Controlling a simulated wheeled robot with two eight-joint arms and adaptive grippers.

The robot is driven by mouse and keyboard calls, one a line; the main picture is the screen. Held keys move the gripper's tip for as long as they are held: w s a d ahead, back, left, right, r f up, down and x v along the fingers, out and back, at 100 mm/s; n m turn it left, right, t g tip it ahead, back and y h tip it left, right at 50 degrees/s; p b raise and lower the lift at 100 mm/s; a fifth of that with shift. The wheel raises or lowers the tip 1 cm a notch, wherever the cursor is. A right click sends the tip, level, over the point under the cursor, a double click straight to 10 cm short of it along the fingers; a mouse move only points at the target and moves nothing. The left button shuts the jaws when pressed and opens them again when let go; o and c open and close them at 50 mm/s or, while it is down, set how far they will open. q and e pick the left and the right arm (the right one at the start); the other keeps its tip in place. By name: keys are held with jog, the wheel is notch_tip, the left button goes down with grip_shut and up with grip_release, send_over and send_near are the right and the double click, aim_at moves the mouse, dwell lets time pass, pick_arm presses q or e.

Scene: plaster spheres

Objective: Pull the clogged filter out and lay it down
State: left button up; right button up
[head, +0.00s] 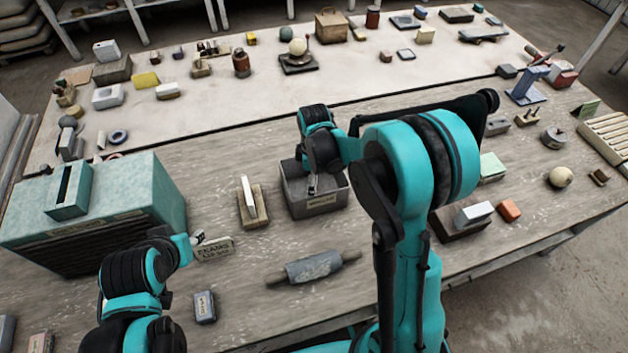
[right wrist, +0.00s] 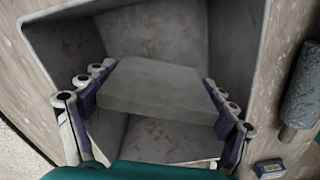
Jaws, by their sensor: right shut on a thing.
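My right gripper (head: 312,182) reaches down into a grey open-topped bin (head: 332,199) with a label on its front. In the right wrist view its fingers (right wrist: 161,92) are shut on the two sides of a grey slab-like filter (right wrist: 155,88), which is inside the bin's walls. I cannot tell whether the filter touches the bin floor. A teal box-shaped housing (head: 130,190) with a dark slot (head: 66,187) on top stands at the left. A pale upright filter (head: 248,194) stands in a wooden holder (head: 258,215). My left gripper (head: 197,239) is low beside the housing; its fingers are too small to read.
A lettered plate (head: 215,249) lies by my left gripper. A grey roller (head: 314,266) and a small blue-grey box (head: 204,307) are in front. Blocks (head: 474,214) stand at the right. The table between the roller and its front edge is mostly clear.

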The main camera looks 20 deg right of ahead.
jog(key=shift+f, duration=0.3)
jog(key=o, duration=1.1)
jog(key=shift+o, duration=0.2)
jog(key=shift+r, duration=0.15)
jog(key=shift+r+p, duration=1.2)
jog(key=shift+r, duration=0.7)
